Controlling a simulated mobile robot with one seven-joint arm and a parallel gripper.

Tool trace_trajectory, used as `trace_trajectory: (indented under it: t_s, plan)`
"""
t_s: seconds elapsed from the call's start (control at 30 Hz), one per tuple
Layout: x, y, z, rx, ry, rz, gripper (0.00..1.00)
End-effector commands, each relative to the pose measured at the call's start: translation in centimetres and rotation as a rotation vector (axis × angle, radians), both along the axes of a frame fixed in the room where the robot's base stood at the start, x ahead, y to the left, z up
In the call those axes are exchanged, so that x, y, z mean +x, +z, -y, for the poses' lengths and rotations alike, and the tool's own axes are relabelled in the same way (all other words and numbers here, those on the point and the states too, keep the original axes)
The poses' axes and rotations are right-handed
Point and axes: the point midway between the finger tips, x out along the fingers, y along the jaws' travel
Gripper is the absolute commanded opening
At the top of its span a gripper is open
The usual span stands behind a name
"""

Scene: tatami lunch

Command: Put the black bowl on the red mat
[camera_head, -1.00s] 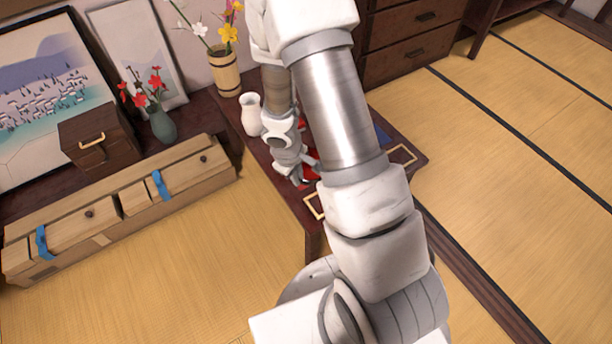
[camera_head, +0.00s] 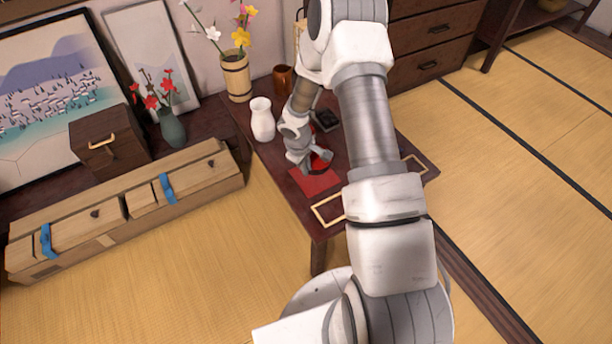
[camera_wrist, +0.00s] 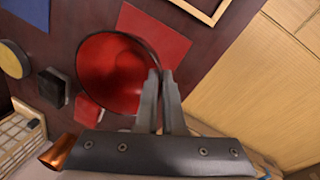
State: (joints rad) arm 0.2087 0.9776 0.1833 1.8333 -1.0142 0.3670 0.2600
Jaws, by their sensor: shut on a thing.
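The black bowl shows its red inside in the wrist view (camera_wrist: 105,72), and a small part of it shows in the head view (camera_head: 319,161). My gripper (camera_wrist: 158,90) is shut on the bowl's rim, at the bowl's right side in the wrist view; in the head view the gripper (camera_head: 317,158) is over the low dark table. The red mat (camera_head: 318,183) lies flat on the table, just in front of the bowl. In the wrist view the mat (camera_wrist: 165,32) is partly covered by the bowl. I cannot tell how high the bowl is above the table.
The dark table (camera_head: 272,152) also holds a white vase (camera_head: 262,120), a copper cup (camera_head: 284,79) and a black object (camera_head: 327,119). Cream rectangular frames (camera_head: 328,210) lie near its edge. The wrist view shows a yellow round item (camera_wrist: 14,58) and a blue mat (camera_wrist: 28,12).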

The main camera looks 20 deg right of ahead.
Motion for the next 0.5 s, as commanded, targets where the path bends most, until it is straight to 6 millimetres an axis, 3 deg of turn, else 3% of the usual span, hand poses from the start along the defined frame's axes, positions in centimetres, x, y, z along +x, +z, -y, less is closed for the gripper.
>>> trace_trajectory:
  t_s: [0.17, 0.37, 0.5]
  plan:
    - [0.3, -1.2, 0.1, 0.001, 0.0, -0.001, 0.0]
    - [0.3, -4.1, 0.1, -0.001, 0.001, -0.001, 0.0]
    - [0.3, -4.1, 0.1, 0.0, 0.0, 0.001, 0.0]
